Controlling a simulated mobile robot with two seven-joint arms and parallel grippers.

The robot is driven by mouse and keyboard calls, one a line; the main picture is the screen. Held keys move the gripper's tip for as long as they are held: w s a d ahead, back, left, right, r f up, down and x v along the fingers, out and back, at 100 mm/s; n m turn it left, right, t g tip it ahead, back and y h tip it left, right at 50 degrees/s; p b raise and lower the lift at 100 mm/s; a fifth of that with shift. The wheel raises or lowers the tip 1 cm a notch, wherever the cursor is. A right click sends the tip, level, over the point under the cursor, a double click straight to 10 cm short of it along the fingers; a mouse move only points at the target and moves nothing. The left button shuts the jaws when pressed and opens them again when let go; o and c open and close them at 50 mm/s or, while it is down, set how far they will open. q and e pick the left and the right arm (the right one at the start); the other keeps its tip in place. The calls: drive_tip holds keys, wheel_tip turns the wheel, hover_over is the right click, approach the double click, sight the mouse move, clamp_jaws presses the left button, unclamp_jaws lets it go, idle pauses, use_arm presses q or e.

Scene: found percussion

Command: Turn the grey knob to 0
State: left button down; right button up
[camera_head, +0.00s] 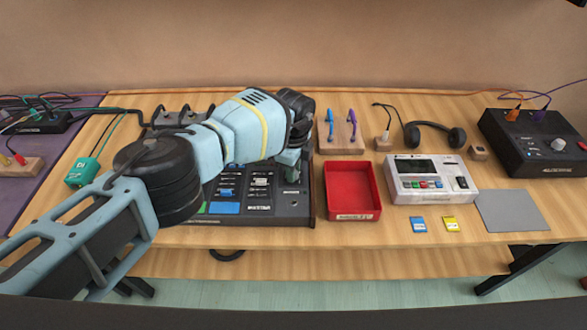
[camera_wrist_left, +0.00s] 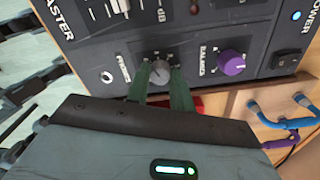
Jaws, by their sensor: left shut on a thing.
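The grey knob (camera_wrist_left: 160,73) is a small round knob with a pale pointer, on the dark mixer panel, in the left wrist view. My left gripper (camera_wrist_left: 160,85) is shut on it, with one green finger on each side. In the head view the left gripper (camera_head: 291,165) reaches down at the right part of the black mixer (camera_head: 292,207), and its fingers and arm hide the knob. The scale marks around the knob are too small to read. My right gripper does not show.
A red tray (camera_head: 350,205), a white machine (camera_head: 402,197) and a black box with a pale knob (camera_head: 558,144) stand to the right.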

use_arm(q)
drive_tip(key=n, duration=0.3)
drive_tip(key=shift+w+r, duration=0.15)
drive_tip(key=shift+r, duration=0.1)
drive_tip(key=shift+n+p, duration=0.3)
drive_tip(key=shift+n, duration=0.5)
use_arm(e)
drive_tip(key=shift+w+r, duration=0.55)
use_arm(q)
drive_tip(key=c, duration=1.4)
unclamp_jaws()
drive_tip(key=shift+o, duration=0.8)
drive_tip(key=shift+f, duration=0.15)
